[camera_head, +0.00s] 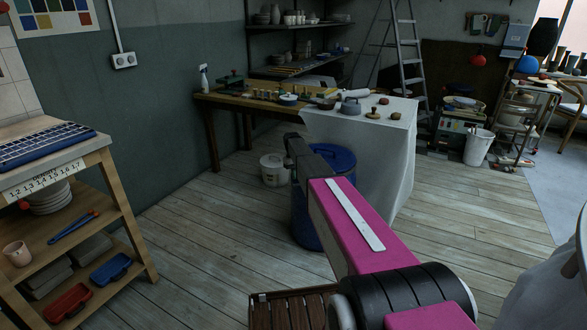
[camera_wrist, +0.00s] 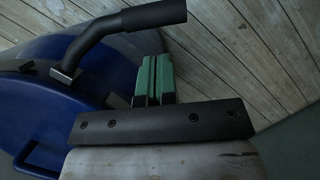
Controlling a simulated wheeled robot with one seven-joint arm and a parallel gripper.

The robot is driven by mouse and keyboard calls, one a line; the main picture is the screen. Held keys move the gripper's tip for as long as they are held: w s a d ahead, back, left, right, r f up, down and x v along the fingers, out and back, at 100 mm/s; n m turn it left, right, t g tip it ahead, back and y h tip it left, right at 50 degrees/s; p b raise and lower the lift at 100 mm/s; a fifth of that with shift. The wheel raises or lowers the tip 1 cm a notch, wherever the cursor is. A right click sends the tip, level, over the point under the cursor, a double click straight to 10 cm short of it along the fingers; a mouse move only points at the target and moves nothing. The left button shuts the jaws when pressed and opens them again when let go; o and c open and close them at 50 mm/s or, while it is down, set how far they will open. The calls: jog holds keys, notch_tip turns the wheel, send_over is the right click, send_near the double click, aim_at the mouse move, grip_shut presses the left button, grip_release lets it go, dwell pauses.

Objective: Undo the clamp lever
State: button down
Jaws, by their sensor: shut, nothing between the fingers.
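The clamp lever (camera_wrist: 125,27) shows in the wrist view as a black bent handle with a thick grip, rising from a metal bracket at the blue drum's rim. The blue drum (camera_wrist: 60,95) fills the left of that view; in the head view the drum (camera_head: 305,228) stands on the floor, partly hidden by my arm. My gripper (camera_wrist: 152,62) has its green-padded fingers together with nothing between them. The fingertips are close to the lever's grip; I cannot tell whether they touch it. In the head view my gripper's dark body (camera_head: 298,155) is beside the drum's lid.
A white bucket (camera_head: 274,170) stands behind the drum. A cloth-covered table (camera_head: 385,150) with pottery is right behind it. A wooden shelf unit (camera_head: 100,190) is at the left. A slatted wooden piece (camera_head: 290,312) is at the bottom. Plank floor is clear left of the drum.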

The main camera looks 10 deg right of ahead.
jog(key=shift+s+d+f, duration=0.1)
jog(key=shift+s, duration=0.4)
jog(key=shift+s+d+f, duration=0.1)
jog(key=shift+s, duration=0.35)
jog(key=shift+s, duration=0.1)
jog(key=shift+s+n, duration=0.25)
jog(key=shift+n, duration=0.05)
jog(key=shift+s+d, duration=0.1)
jog(key=shift+s, duration=0.05)
jog(key=shift+s+d+n+h, duration=0.3)
jog(key=shift+s+n+h, duration=0.1)
jog(key=shift+s+n, duration=0.55)
jog(key=s+d+n+t+h, duration=0.1)
jog(key=s+d+n, duration=0.4)
jog(key=n, duration=0.2)
jog(key=shift+d+t, duration=0.3)
jog(key=shift+d, duration=0.1)
